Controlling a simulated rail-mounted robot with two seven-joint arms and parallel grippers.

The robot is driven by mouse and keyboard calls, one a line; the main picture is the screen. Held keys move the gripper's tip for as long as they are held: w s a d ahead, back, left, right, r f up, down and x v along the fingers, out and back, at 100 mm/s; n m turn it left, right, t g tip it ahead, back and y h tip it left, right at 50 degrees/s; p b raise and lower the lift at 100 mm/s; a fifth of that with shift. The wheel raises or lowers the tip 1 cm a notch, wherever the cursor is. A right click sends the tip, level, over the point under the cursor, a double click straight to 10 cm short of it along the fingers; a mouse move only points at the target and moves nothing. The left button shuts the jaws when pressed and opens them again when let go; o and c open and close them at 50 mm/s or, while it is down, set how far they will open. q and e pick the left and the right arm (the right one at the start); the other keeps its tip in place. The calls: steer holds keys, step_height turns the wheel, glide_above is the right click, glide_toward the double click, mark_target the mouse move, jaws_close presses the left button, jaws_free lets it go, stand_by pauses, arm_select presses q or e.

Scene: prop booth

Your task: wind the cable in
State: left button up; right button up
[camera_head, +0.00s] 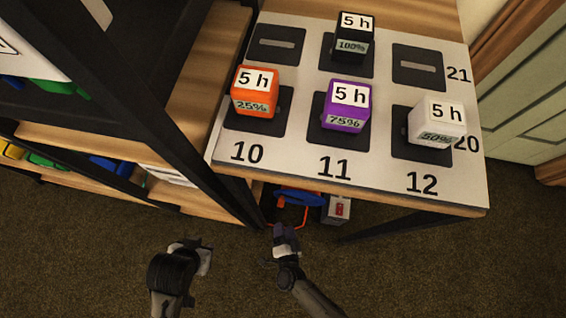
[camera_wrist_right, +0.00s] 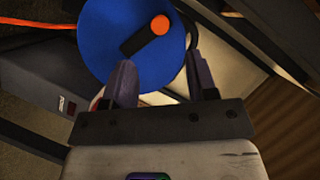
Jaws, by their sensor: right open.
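The cable reel, a blue disc (camera_head: 300,198), sits under the table's front edge, partly hidden by the tabletop. In the right wrist view its blue disc (camera_wrist_right: 112,35) carries a black crank arm (camera_wrist_right: 137,40) ending in an orange knob (camera_wrist_right: 159,25). An orange cable (camera_wrist_right: 35,23) runs off to the left there. My right gripper (camera_head: 283,232) is just in front of the reel; in its wrist view the two fingers (camera_wrist_right: 163,78) are apart and empty, with the knob beyond their tips. My left gripper (camera_head: 197,250) is apart from the reel, lower left; its jaws are unclear.
A grey box with a red switch (camera_head: 340,209) stands right of the reel. Above is the table (camera_head: 385,190) with orange, purple, black and white blocks on dark pads. A dark-framed shelf (camera_head: 130,100) is at left. Carpet in front is clear.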

mark_target(281, 205)
steer(key=b+x, duration=0.4)
steer(key=x, duration=0.5)
steer(key=shift+w+f, duration=0.15)
steer(key=shift+w, duration=0.35)
steer(key=c, duration=0.3)
jaws_close()
